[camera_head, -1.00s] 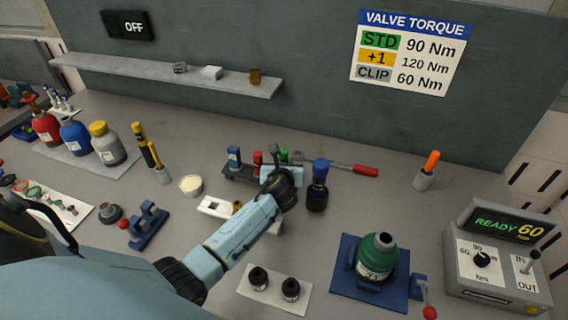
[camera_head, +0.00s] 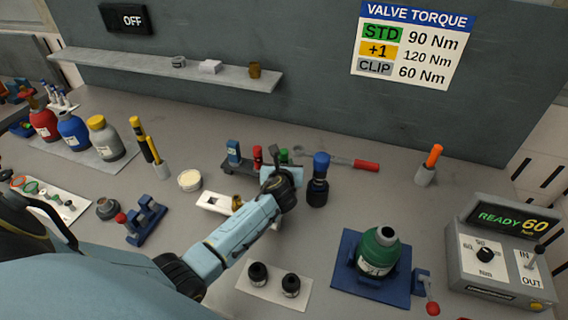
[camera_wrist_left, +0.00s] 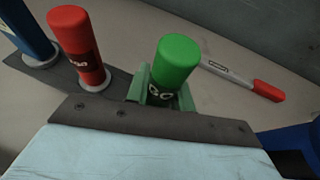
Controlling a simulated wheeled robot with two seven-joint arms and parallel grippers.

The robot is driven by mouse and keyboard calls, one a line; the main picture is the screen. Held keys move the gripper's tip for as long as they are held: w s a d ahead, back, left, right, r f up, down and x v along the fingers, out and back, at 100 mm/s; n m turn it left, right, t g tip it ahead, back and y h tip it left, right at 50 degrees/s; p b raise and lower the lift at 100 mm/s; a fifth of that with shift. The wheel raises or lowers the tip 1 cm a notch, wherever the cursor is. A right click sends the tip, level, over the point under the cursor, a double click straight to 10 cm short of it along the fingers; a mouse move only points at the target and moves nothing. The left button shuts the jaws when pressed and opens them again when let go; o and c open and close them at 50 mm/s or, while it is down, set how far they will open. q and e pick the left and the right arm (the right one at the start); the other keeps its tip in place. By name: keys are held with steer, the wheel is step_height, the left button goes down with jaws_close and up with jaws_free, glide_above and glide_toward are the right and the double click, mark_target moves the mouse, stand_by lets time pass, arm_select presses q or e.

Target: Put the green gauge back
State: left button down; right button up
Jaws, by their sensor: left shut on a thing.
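The green gauge (camera_head: 284,155) is a green cylinder with dark markings; in the left wrist view (camera_wrist_left: 174,70) it stands upright between my jaws. My left gripper (camera_head: 281,168) is shut on it, and the jaws show on either side of it in the left wrist view (camera_wrist_left: 160,90). The dark rack (camera_head: 239,170) holds a blue gauge (camera_head: 233,151) and a red gauge (camera_head: 257,156). The green gauge is in line with them at the rack's right end. Its lower end is hidden, so I cannot tell whether it is seated. My right gripper is out of view.
A black bottle with a blue cap (camera_head: 319,180) stands close right of my gripper. A wrench with a red handle (camera_head: 366,165) lies behind. A green cylinder (camera_head: 379,252) sits on a blue base at front right. Two black caps (camera_head: 258,274) stand on a white plate in front.

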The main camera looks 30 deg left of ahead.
mark_target(283, 155)
arm_select(q)
steer(key=shift+f, duration=0.45)
steer(key=c, duration=1.1)
jaws_free()
step_height(283, 155, up, 6)
steer(key=p, duration=0.6)
steer(key=shift+p, duration=0.3)
